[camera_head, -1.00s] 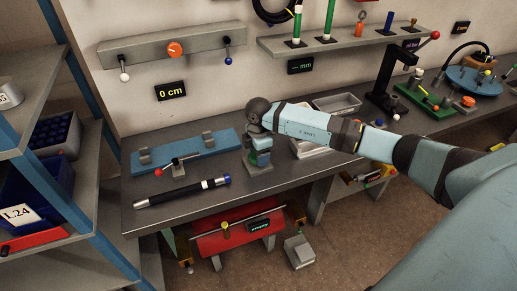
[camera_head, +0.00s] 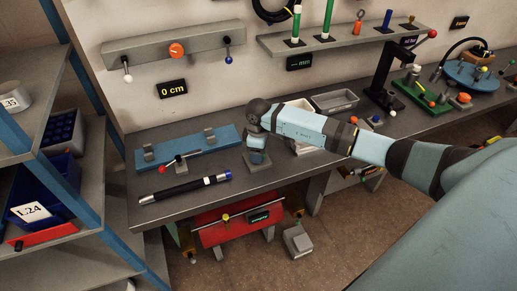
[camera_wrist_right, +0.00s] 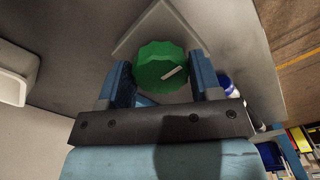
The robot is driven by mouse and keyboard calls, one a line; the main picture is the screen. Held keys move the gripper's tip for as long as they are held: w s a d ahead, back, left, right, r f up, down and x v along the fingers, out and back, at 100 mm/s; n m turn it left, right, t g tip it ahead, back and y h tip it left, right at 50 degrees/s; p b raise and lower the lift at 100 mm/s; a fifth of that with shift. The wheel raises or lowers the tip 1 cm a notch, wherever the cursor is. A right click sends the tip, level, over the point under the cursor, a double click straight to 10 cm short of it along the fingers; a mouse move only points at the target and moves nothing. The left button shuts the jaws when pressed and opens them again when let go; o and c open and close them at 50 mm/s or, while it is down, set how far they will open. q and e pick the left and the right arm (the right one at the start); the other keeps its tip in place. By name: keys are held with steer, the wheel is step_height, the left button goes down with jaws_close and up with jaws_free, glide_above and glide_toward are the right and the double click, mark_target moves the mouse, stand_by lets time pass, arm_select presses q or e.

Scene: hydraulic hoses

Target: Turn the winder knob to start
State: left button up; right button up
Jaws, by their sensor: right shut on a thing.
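In the right wrist view, a round green knob (camera_wrist_right: 158,66) with ridged sides and a white pointer mark sits on a grey plate (camera_wrist_right: 188,33). The two blue fingers of my right gripper (camera_wrist_right: 161,80) are at either side of the knob and shut on it. The pointer mark slants up to the right. In the head view, my right gripper (camera_head: 258,155) points down at a small grey base on the bench; the hand hides the knob there. My left gripper is not in view.
On the bench (camera_head: 300,182), a blue fixture (camera_head: 190,147), a red-handled lever (camera_head: 172,163) and a black rod (camera_head: 180,192) lie left of the hand. A blue-framed shelf (camera_head: 85,200) stands at left.

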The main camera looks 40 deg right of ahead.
stand_by(0.3)
steer(key=o, duration=0.9)
steer(key=shift+r, duration=0.25)
step_height(320, 180, up, 13)
steer(key=shift+r+b, duration=0.2)
steer(key=shift+b, duration=0.45)
